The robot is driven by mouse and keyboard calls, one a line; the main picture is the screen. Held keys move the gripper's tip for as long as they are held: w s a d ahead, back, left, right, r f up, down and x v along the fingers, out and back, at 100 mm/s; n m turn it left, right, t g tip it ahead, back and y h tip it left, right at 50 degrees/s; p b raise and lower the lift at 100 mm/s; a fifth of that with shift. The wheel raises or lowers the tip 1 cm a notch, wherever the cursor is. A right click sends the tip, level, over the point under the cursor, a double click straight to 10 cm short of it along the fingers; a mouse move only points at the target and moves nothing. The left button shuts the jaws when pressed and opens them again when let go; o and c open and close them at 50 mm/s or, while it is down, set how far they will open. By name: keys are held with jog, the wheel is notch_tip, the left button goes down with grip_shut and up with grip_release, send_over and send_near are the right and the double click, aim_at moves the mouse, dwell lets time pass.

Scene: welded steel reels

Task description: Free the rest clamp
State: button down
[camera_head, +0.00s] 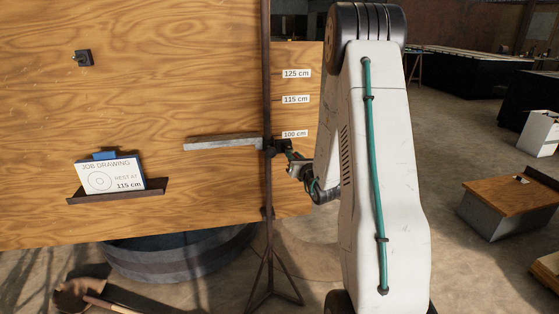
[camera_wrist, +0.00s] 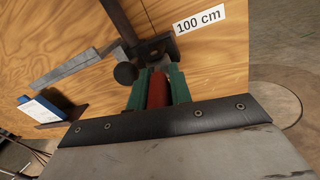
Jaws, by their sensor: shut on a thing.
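The rest clamp (camera_head: 278,147) is a dark block on an upright dark post (camera_head: 267,90), level with the "100 cm" label. It also shows in the wrist view (camera_wrist: 154,47), with a round dark knob (camera_wrist: 125,73) at its side. A grey metal rest bar (camera_head: 222,143) sticks out level to the left from the clamp. My gripper (camera_wrist: 158,76) has green fingers, shut on a red handle (camera_wrist: 157,92) in front of the clamp. In the head view, my gripper (camera_head: 292,157) is just right of the clamp, and the handle is hard to make out there.
A wooden board (camera_head: 140,90) stands behind the post, with labels for 100, 115 (camera_head: 296,99) and 125 cm. The post's tripod foot (camera_head: 271,282) stands on the floor near a round tub (camera_head: 180,258).

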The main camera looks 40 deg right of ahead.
jog(key=shift+s+f+h, duration=0.15)
jog(key=shift+f+h, duration=0.05)
jog(key=shift+h, duration=0.1)
jog(key=c, duration=1.3)
grip_release()
jog(key=shift+r, duration=0.1)
jog(key=v, duration=0.7)
jog(key=shift+s+a+r, duration=0.1)
jog(key=shift+s+a, duration=0.05)
jog(key=shift+s, duration=0.2)
